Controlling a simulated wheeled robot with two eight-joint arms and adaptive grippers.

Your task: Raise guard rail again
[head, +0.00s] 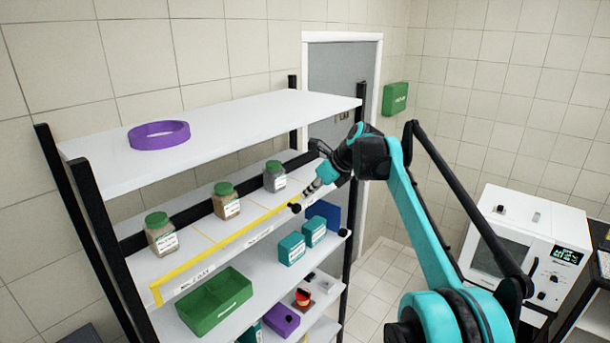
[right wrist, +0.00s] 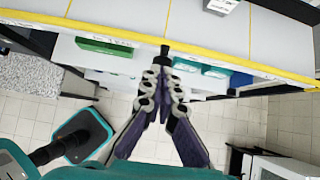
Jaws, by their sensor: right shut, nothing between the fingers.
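The yellow guard rail (head: 228,240) runs along the front edge of the middle shelf, low beside the shelf surface. It also crosses the upper part of the right wrist view (right wrist: 90,31). A black knob (head: 295,208) sits on the rail toward its right end; it also shows in the right wrist view (right wrist: 165,50). My right gripper (head: 311,189) is shut and empty, its fingertips close to the knob. In the right wrist view the fingertips (right wrist: 163,67) are just below the knob; I cannot tell if they touch. My left gripper is not in view.
Green-lidded jars (head: 227,202) stand on the middle shelf behind the rail. A purple ring (head: 159,135) lies on the top shelf. A green tray (head: 213,303) and teal boxes (head: 291,249) are below. A black rack post (head: 354,200) stands near my gripper. A white oven (head: 525,250) is right.

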